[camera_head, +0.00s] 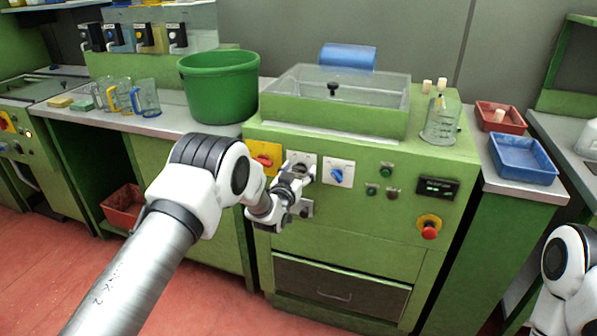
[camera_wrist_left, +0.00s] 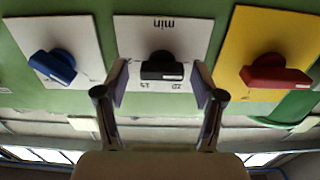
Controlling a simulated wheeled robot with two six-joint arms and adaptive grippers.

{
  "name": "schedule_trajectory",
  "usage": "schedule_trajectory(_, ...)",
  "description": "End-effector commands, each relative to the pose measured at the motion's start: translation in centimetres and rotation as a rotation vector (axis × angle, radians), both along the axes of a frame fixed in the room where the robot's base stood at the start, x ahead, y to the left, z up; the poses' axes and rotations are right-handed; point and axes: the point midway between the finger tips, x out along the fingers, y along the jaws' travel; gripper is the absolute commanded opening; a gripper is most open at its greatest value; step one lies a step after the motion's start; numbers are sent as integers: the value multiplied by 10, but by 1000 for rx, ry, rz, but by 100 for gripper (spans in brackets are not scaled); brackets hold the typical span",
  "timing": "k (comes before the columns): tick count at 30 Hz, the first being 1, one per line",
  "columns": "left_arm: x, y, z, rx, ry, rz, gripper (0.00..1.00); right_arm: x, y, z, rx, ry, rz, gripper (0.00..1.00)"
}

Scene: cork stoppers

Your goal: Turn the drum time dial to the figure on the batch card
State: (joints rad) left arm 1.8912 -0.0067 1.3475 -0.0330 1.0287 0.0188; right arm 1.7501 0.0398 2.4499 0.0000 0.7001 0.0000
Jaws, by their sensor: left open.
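The time dial is a black knob (camera_wrist_left: 162,66) on a white plate (camera_wrist_left: 140,28) marked "min", seen upside down in the left wrist view. Its bar lies about level across the picture, with a pale mark on its face. My left gripper (camera_wrist_left: 161,82) is open, with one finger on each side of the knob and a gap showing on both sides. In the head view the left gripper (camera_head: 297,178) covers most of the dial, and the top of its white plate (camera_head: 302,157) shows. I cannot make out a batch card. My right gripper is out of view.
A red knob on a yellow plate (camera_head: 263,150) and a blue knob (camera_head: 337,175) flank the dial closely. A red stop button (camera_head: 429,232) and a dark display (camera_head: 437,188) are to the right. A green tub (camera_head: 218,88) and jugs stand on the left counter.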

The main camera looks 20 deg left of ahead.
Motion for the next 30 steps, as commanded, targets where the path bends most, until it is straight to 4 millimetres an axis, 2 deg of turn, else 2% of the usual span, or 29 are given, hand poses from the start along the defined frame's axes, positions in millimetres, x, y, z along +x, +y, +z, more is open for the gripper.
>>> schedule_trajectory(3,0,0,0,0,1,0,69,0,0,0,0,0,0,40)
schedule_trajectory(5,0,0,-1,0,1,0,51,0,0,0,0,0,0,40)
schedule_trajectory(6,0,0,-1,0,1,0,37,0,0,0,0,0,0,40)
schedule_trajectory(8,0,0,-1,0,1,0,16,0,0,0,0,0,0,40)
schedule_trajectory(9,0,0,-1,0,1,0,9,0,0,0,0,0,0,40)
schedule_trajectory(20,0,0,-1,24,-1,0,9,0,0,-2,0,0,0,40)
schedule_trajectory(30,-1,-1,-2,199,-8,0,9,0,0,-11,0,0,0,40)
